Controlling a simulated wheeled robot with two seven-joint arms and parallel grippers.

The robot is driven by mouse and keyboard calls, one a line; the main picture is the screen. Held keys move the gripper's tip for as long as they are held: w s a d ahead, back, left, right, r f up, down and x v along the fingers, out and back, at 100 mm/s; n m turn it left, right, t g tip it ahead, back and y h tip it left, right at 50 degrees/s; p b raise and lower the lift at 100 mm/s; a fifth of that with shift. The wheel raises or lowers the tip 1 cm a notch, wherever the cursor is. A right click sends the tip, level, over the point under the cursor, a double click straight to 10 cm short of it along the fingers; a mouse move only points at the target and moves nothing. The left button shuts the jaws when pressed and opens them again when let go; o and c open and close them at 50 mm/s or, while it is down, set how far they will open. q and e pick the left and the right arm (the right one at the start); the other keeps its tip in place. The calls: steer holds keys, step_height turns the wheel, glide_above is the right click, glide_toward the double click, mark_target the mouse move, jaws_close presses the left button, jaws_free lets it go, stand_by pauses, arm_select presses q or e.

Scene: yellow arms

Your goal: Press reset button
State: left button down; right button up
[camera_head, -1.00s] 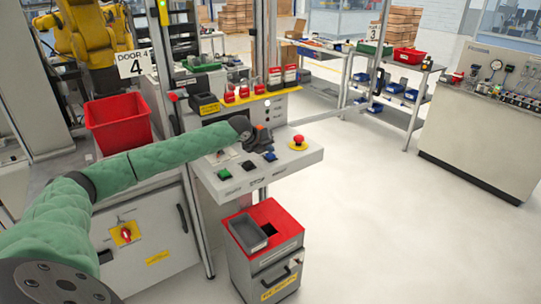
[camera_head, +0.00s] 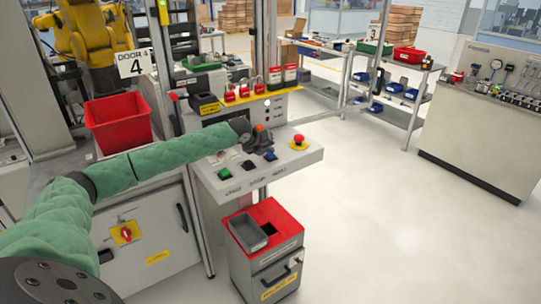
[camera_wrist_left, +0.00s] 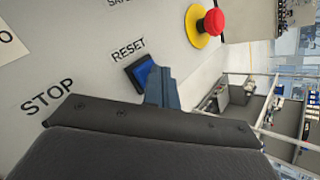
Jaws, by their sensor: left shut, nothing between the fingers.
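The blue reset button (camera_head: 270,156) sits on the sloped grey control panel (camera_head: 293,160), right of a black button (camera_head: 248,166) and a green button (camera_head: 224,174). In the left wrist view the blue button (camera_wrist_left: 143,71) lies beside the RESET label, its right side partly covered by my gripper. My left gripper (camera_head: 262,145) is above the panel, just behind the blue button. Its shut, empty blue-grey fingers (camera_wrist_left: 163,88) overlap the button's edge in the left wrist view; I cannot tell whether they touch it. My right gripper is not in view.
A red emergency-stop knob (camera_head: 298,142) on a yellow disc is right of the blue button. It also shows in the left wrist view (camera_wrist_left: 213,21). A red-topped bin (camera_head: 280,218) stands below the panel. A red crate (camera_head: 118,122) is at left. The floor at right is clear.

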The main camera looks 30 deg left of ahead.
mark_target(269, 156)
arm_select(q)
steer(key=shift+f, duration=0.25)
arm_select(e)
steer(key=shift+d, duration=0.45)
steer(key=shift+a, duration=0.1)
arm_select(q)
steer(key=shift+r+p, duration=0.8)
steer(key=shift+r, duration=0.05)
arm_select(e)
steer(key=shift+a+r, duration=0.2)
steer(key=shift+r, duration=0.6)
arm_select(q)
steer(key=shift+r, duration=0.1)
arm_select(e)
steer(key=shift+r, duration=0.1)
